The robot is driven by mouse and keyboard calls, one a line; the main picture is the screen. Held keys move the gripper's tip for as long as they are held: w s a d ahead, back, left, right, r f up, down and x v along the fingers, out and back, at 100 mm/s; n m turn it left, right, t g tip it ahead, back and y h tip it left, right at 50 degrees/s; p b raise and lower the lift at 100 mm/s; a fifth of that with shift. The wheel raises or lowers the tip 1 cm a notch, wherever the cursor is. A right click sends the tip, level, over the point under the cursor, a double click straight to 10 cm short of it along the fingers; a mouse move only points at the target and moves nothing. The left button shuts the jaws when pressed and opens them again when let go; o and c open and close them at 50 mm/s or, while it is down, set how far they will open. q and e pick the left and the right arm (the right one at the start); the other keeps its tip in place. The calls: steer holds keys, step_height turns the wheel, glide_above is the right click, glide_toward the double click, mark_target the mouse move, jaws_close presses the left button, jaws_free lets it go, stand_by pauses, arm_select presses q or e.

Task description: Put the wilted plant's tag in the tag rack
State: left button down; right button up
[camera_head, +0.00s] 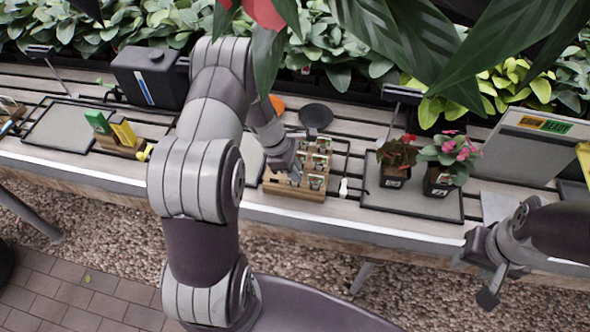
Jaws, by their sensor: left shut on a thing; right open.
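The wooden tag rack (294,191) stands on the bench near the middle, with several small pale tags in its stepped slots. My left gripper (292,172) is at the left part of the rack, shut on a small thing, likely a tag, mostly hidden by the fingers. Two dark pots stand on the tray to the right. One plant (397,153) has drooping reddish-brown leaves and looks wilted; the other plant (452,150) has green leaves and pink flowers. Each pot has a small white label. My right gripper (478,272) is open and empty, in front of the bench's right edge.
A dark-rimmed grey tray (434,205) holds the pots. A black round dish (315,115) lies behind the rack. Left are a black container (150,77) and a yellow-green card holder (118,137). Large leaves hang across the top.

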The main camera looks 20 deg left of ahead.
arm_select(q)
steer(key=c, duration=1.1)
jaws_free()
steer(key=shift+c, duration=0.2)
steer(key=v, duration=1.3)
steer(key=s+d+r+m+y, duration=0.2)
steer(key=s+d+m, duration=0.3)
steer(key=m, duration=0.5)
steer(key=s+d+r+m+y, duration=0.2)
steer(key=s+d+m, duration=0.3)
steer(key=s+m, duration=0.3)
steer(key=shift+m, duration=1.5)
